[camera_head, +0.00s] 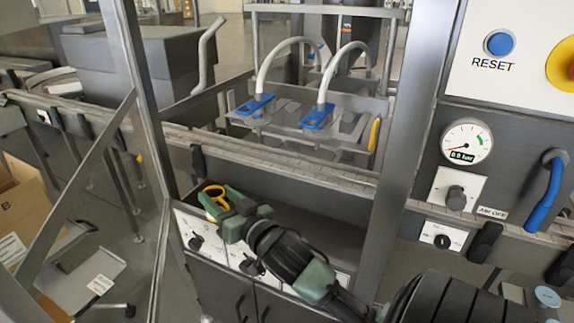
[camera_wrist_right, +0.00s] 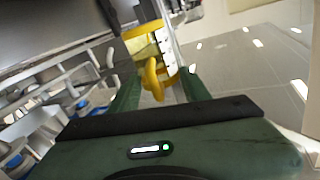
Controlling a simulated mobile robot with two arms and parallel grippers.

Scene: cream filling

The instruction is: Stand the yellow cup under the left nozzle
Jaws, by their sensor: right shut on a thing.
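My right gripper (camera_head: 228,204) is shut on the yellow cup (camera_head: 213,193), in front of and below the left nozzle. In the right wrist view the yellow cup (camera_wrist_right: 147,45) and its handle show between the fingers of the right gripper (camera_wrist_right: 158,86). Much of the cup is hidden by the gripper in the head view. The left nozzle (camera_head: 256,104) has a blue body and a white curved hose. A similar right nozzle (camera_head: 317,117) stands beside it. In the right wrist view blue nozzle parts show at the left edge. My left gripper is not in view.
A metal rail (camera_head: 290,160) runs between my right gripper and the nozzles. A steel post (camera_head: 400,130) stands right of the nozzles, and another post (camera_head: 140,90) stands left. A yellow part (camera_head: 374,134) sits at the nozzle frame's right end. A gauge panel (camera_head: 466,142) is at right.

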